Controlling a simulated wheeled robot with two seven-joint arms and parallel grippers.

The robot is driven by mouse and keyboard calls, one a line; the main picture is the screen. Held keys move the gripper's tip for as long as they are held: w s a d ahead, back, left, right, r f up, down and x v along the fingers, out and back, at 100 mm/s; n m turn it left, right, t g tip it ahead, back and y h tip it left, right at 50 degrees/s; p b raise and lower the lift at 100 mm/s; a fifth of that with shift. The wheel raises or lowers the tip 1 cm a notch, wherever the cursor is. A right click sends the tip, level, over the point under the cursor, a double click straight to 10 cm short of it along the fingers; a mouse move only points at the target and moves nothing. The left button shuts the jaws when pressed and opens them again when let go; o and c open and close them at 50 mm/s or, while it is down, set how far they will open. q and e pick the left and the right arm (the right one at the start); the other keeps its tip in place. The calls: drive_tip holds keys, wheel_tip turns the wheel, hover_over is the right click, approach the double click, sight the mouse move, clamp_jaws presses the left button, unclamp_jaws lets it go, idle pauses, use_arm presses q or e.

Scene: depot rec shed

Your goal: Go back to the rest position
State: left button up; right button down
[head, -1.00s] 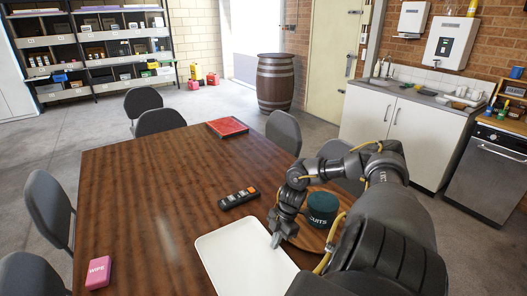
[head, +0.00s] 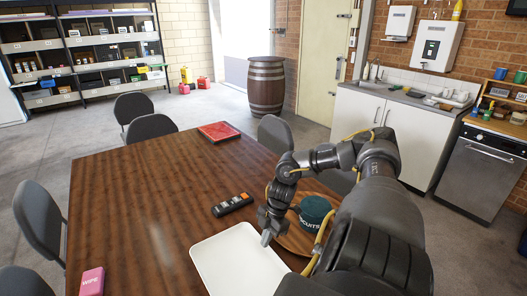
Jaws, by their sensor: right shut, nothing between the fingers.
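My right gripper (head: 267,236) is shut and empty. It points down over the right edge of the white tray (head: 215,268), just left of the dark green biscuit tin (head: 314,211). The tin stands on a round wooden board (head: 293,243), partly hidden by my right arm. My left gripper is out of view.
A sink cabinet (head: 400,132) and a barrel (head: 266,87) are beyond. The table's left-middle is clear.

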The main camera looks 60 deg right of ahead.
drive_tip(key=shift+v, duration=2.05)
drive_tip(key=shift+w, duration=0.15)
